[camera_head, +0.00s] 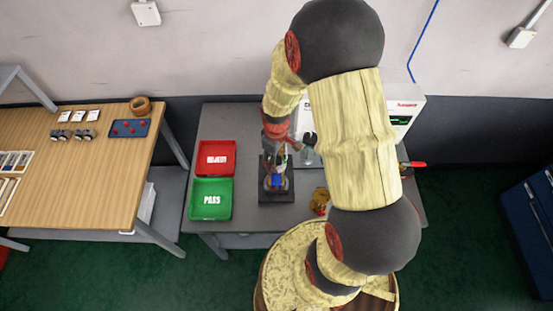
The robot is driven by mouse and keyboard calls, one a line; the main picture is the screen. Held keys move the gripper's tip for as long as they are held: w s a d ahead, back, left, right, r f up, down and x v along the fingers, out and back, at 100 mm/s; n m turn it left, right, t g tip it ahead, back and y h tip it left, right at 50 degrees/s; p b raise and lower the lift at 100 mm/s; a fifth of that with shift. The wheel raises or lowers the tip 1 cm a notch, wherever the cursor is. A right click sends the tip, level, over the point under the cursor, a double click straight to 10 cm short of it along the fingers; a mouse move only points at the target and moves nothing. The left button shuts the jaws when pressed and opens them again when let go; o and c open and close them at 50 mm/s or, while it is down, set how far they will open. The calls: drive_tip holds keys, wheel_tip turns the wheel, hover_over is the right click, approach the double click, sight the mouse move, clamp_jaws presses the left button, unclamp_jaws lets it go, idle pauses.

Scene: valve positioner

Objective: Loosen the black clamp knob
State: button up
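A dark fixture base (276,196) stands on the grey workbench in the middle of the view. A small device with a blue part (277,182) sits on it. My gripper (277,157) is at the end of my arm, over the back part of this fixture. It is small and partly covered by the wrist, so I cannot tell whether its fingers are open or touch anything. I cannot make out the black clamp knob; it may be hidden by the gripper or blend into the dark fixture.
A red tray (215,158) and a green PASS tray (211,199) lie left of the fixture. A white instrument (404,112) stands behind my arm. A red-handled tool (413,164) lies at the right. A wooden table (80,178) stands at the left.

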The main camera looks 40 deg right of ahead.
drive_tip(key=shift+s+a+f, duration=0.1)
drive_tip(key=shift+s+f, duration=0.15)
drive_tip(key=shift+s, duration=0.1)
drive_tip(key=m, duration=0.3)
drive_tip(key=shift+m, duration=0.4)
drive_tip(key=m, duration=0.3)
drive_tip(key=shift+w+r+m, duration=0.1)
drive_tip(key=shift+w+m, duration=0.1)
drive_tip(key=shift+m, duration=0.1)
drive_tip(key=m, duration=0.6)
drive_tip(key=shift+w+r, duration=0.1)
drive_tip(key=c, duration=1.2)
clamp_jaws()
